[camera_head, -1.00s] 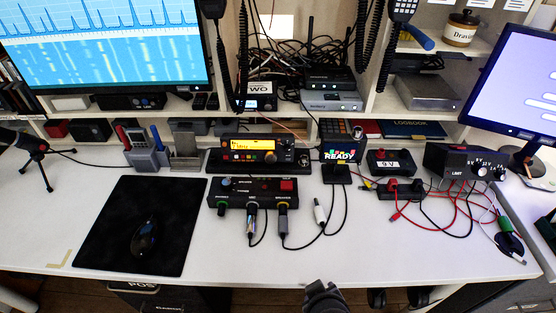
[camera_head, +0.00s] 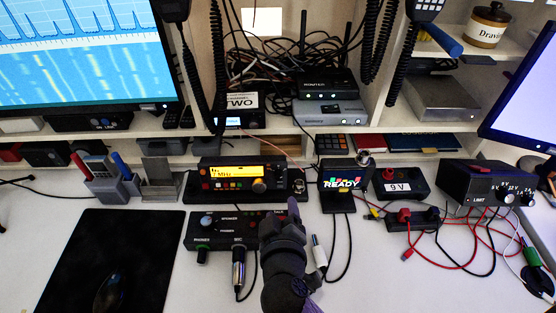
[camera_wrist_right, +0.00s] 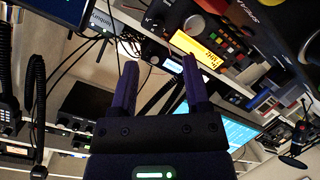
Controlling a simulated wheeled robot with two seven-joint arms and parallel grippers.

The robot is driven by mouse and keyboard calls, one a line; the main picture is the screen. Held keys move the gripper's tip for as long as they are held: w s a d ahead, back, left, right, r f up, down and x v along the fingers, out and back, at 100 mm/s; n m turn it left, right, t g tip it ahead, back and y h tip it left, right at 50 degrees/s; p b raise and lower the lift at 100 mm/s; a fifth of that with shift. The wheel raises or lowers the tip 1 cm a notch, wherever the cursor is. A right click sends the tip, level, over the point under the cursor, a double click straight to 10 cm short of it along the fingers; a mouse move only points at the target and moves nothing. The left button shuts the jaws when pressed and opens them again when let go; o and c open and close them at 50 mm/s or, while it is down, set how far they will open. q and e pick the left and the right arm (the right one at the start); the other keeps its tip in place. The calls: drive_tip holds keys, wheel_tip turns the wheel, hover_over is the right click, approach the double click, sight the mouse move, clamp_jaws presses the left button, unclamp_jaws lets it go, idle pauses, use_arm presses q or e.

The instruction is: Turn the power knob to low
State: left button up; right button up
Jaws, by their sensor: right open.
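No knob label reading power is legible, so I cannot tell which knob it is. The radio (camera_head: 235,175) has a lit amber display, coloured buttons and a round knob (camera_head: 259,186). Below it is a black control box (camera_head: 215,232) with small knobs and plugs; its right part is hidden by my right arm. My right gripper (camera_head: 293,208) is over that box's right end, apart from the radio. In the right wrist view its two purple fingers (camera_wrist_right: 159,75) are spread with nothing between them, and the amber display (camera_wrist_right: 193,48) shows beyond them. My left gripper is out of view.
A READY sign (camera_head: 342,182) on a stand, a 9 V box (camera_head: 403,184) and a black supply box (camera_head: 480,186) with knobs stand to the right. Red and black cables (camera_head: 470,258) lie loose there. The mouse mat (camera_head: 80,245) is at the left.

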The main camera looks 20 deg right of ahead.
sight(278, 178)
drive_tip(key=b+x, duration=0.3)
drive_tip(key=x, duration=0.6)
drive_tip(key=shift+w+a+r+b, duration=0.15)
drive_tip(key=shift+b, duration=0.15)
drive_tip(key=shift+w, duration=0.4)
drive_tip(key=shift+c, duration=0.3)
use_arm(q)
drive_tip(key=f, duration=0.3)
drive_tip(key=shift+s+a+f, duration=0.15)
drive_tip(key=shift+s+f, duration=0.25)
use_arm(e)
clamp_jaws()
